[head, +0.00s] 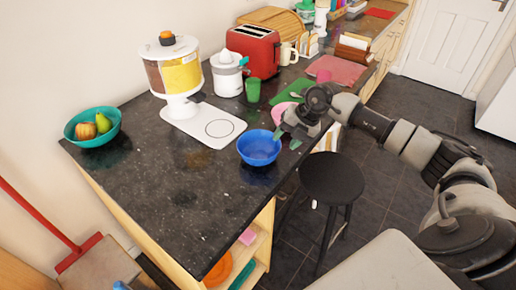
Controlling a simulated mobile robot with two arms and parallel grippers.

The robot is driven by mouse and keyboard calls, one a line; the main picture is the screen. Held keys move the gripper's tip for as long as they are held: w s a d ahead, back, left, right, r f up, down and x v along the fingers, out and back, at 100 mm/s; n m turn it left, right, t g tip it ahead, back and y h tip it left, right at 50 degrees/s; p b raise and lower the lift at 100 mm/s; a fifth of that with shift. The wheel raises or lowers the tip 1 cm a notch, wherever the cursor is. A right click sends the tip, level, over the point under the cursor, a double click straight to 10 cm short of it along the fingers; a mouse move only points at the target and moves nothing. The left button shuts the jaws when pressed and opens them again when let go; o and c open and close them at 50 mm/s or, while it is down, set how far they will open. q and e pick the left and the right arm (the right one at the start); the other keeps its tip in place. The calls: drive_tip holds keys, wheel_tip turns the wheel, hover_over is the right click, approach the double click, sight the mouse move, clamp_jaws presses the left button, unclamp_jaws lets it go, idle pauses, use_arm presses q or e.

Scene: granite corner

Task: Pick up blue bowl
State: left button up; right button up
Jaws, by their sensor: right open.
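The blue bowl (258,149) stands upright on the dark granite counter (165,195), close to the counter's right edge. It looks empty. My right gripper (287,138) is open, just right of the bowl's rim, with its greenish fingertips pointing down and left toward it. I cannot tell whether a fingertip touches the rim. My right arm reaches in from the right side. My left gripper is not in view.
A teal bowl with fruit (93,138) stands at the counter's far left. A cereal dispenser (176,82), a white juicer (227,76), a red toaster (254,50) and a green cup (253,91) stand behind. A black stool (331,178) is below right. The counter's front is clear.

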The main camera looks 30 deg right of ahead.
sight(277, 151)
drive_tip(key=shift+w+a+f, duration=0.1)
drive_tip(key=shift+a+f, duration=0.05)
drive_tip(key=shift+f, duration=0.15)
drive_tip(key=x, duration=0.1)
drive_tip(key=p+x, duration=0.1)
drive_tip(key=x, duration=0.1)
drive_tip(key=p+x, duration=0.1)
drive_tip(key=shift+s+a+f, duration=0.2)
drive_tip(key=shift+a, duration=0.05)
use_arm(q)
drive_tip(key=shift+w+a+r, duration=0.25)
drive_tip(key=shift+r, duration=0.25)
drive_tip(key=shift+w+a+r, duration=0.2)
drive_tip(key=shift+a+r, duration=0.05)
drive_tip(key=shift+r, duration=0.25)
use_arm(e)
drive_tip(key=shift+w+f, duration=0.15)
drive_tip(key=shift+f, duration=0.25)
drive_tip(key=shift+c, duration=0.3)
clamp_jaws()
